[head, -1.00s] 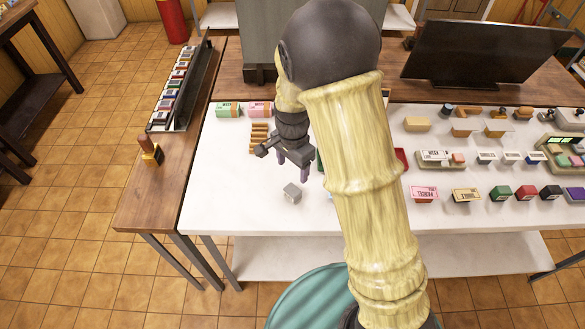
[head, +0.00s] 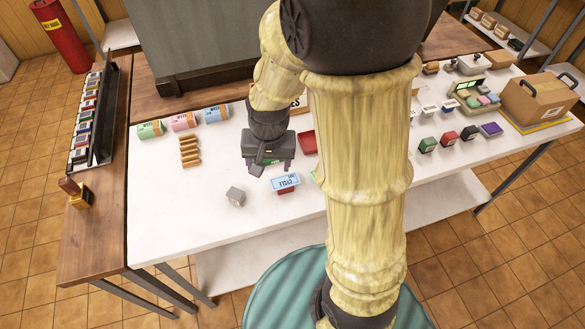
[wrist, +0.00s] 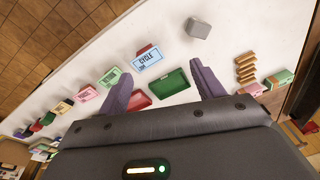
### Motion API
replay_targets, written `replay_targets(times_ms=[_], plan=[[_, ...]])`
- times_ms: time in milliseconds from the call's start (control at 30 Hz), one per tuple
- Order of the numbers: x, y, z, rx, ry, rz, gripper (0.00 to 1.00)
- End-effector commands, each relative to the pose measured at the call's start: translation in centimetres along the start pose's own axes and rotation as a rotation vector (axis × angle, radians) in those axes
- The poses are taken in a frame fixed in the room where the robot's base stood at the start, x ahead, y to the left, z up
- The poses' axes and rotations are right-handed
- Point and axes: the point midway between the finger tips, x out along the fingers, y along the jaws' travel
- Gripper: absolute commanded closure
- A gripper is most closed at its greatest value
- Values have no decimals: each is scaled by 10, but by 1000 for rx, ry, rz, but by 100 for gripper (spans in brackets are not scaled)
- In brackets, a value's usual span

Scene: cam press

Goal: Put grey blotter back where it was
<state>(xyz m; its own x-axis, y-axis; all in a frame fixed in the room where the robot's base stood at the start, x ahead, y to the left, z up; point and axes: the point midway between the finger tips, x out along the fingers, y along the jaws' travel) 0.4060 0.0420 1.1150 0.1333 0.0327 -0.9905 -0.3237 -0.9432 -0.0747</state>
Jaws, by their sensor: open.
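The grey blotter, a small grey block (head: 235,196), stands on the white tabletop near its front edge, left of the blue-labelled CYCLE block. It also shows at the top of the wrist view (wrist: 198,27), beyond the finger tips and clear of them. My gripper (head: 269,168) hangs over the table behind and to the right of the grey block. Its two purple fingers (wrist: 154,75) are apart with nothing held between them. Bare white table shows around the grey block. No marked place for it is clear to me.
The blue-labelled CYCLE block (head: 285,182) stands just in front of my gripper. A green tray (wrist: 168,85) and a red tray (head: 308,142) lie close by. Several wooden pieces (head: 189,150) and coloured rolls (head: 183,122) are at the back left. The front left tabletop is clear.

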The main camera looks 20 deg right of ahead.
Motion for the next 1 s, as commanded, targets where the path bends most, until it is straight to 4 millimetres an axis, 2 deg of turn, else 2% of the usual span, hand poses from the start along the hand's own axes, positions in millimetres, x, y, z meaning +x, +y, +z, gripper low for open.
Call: replay_targets(times_ms=[33,100,233,367,767,900,933,1000], plan=[[-11,16,8,-61,24,-5,33],[-21,33,19,-163,55,-3,33],[-32,53,34,-295,93,9,33],[-34,58,39,-341,103,16,33],[-34,58,38,-339,102,15,33],[-34,58,38,-339,102,15,60],[-34,58,38,-339,102,15,64],[-34,58,38,-339,102,15,64]])
